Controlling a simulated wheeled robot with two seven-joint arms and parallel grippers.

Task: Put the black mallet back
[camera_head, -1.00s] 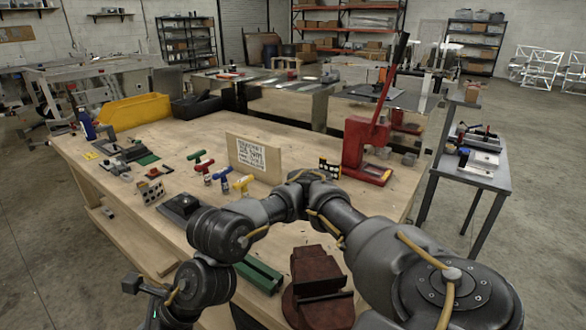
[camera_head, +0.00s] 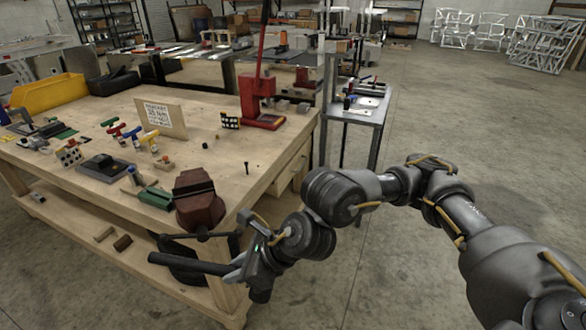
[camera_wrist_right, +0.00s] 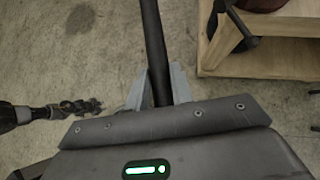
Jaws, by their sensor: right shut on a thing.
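My right gripper (camera_head: 236,271) is shut on the black mallet (camera_head: 188,263) in front of the workbench's near side. In the head view the mallet's dark shaft points left from the fingers, roughly level, with a thicker far part. In the right wrist view the shaft (camera_wrist_right: 152,40) stands between the two grey fingers of the gripper (camera_wrist_right: 158,88) and runs out of the top of the picture. I cannot make out the mallet's head clearly. My left gripper is not seen in the head view.
The wooden workbench (camera_head: 225,165) carries a dark red vise (camera_head: 197,200), whose bar hangs close above the mallet. A green block (camera_head: 155,198), a sign board (camera_head: 160,117), T-handled tools and a red press (camera_head: 258,100) stand on it. Open concrete floor (camera_head: 430,130) lies right.

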